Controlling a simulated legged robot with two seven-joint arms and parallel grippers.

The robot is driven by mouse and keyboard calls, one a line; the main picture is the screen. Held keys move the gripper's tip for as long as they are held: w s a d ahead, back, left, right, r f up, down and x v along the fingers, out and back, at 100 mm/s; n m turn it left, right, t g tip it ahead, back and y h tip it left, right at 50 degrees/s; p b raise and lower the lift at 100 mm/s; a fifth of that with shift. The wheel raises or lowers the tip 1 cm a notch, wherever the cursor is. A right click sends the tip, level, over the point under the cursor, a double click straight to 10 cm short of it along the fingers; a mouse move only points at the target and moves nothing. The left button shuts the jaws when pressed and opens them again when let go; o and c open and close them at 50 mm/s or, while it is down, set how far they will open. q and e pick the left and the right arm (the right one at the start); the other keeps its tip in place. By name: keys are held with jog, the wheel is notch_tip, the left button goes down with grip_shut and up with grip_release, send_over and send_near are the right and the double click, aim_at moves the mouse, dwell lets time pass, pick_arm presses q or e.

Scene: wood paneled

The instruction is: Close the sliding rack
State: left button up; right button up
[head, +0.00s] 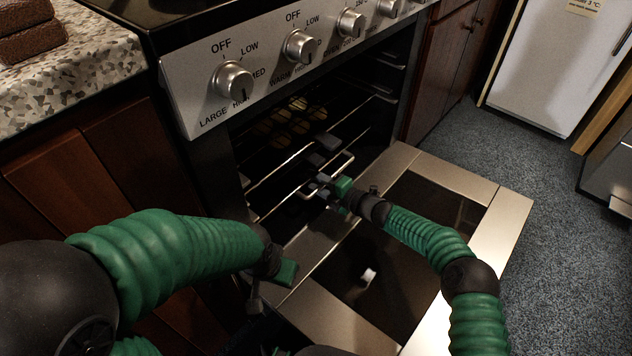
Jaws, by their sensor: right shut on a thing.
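The oven stands with its door (480,215) folded down flat. The sliding rack (268,176) is a wire rack inside the dark oven cavity, with its front handle bar (345,164) at the opening. My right gripper (318,184) is shut on the rack's handle bar at the front of the opening. A muffin-type tray (295,118) with round shapes sits deeper in the oven. My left gripper (270,290) is low, over the left side of the open door and apart from the rack. Its fingers are partly hidden, so its opening is unclear.
A knobbed control panel (298,52) runs above the oven opening. A speckled counter (85,75) with brown loaves (30,40) is at left. Wooden cabinets (100,170) flank the oven. Blue-grey floor (555,190) is clear at right, near a white fridge (545,65).

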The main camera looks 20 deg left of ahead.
jog(key=shift+r, duration=0.1)
dwell(0.5)
jog(key=shift+d+r, duration=0.1)
jog(key=shift+d, duration=0.05)
jog(key=p+v, duration=0.4)
jog(key=v, duration=0.1)
jog(key=r+p+v, duration=0.1)
jog(key=p+v, duration=0.1)
jog(key=p, duration=0.1)
jog(key=shift+d, duration=0.35)
jog(key=f+p+v, duration=0.1)
jog(key=p+v, duration=0.3)
jog(key=v, duration=0.4)
jog(key=shift+s+d, duration=0.35)
